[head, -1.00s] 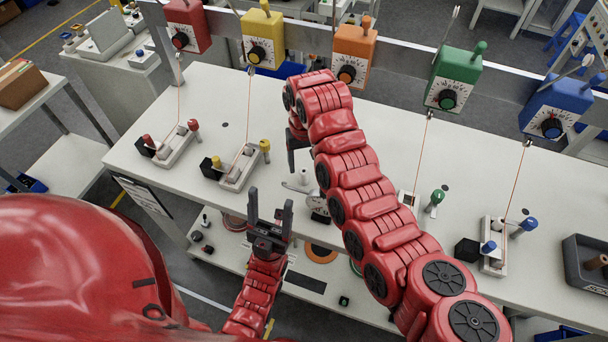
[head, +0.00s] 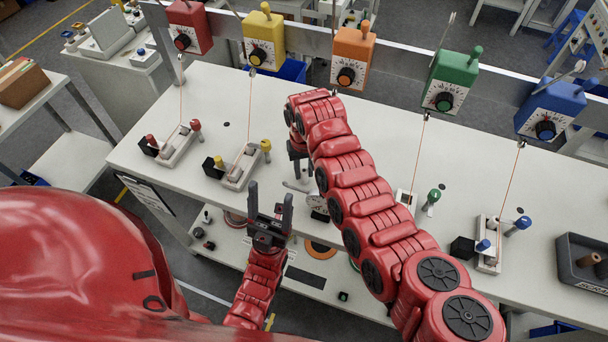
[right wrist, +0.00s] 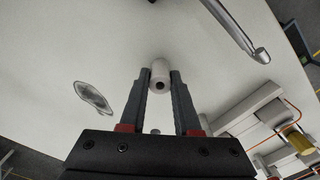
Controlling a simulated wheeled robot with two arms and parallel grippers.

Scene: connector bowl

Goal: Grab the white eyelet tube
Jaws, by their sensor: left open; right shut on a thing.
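The white eyelet tube (right wrist: 160,74) shows in the right wrist view between the fingertips of my right gripper (right wrist: 160,80). It is a small white cylinder with a dark hole in the end facing the camera. The fingers are shut on it, one on each side. In the head view my right gripper (head: 301,172) points down at the white table, and it largely hides the tube. My left gripper (head: 270,202) is open and empty, fingers up, in front of the table's near edge.
A curved metal rod (right wrist: 240,32) lies close to the tube in the right wrist view. Fixtures with yellow (head: 242,170) and red posts (head: 178,146) stand to the left. A grey tray (head: 580,265) sits far right.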

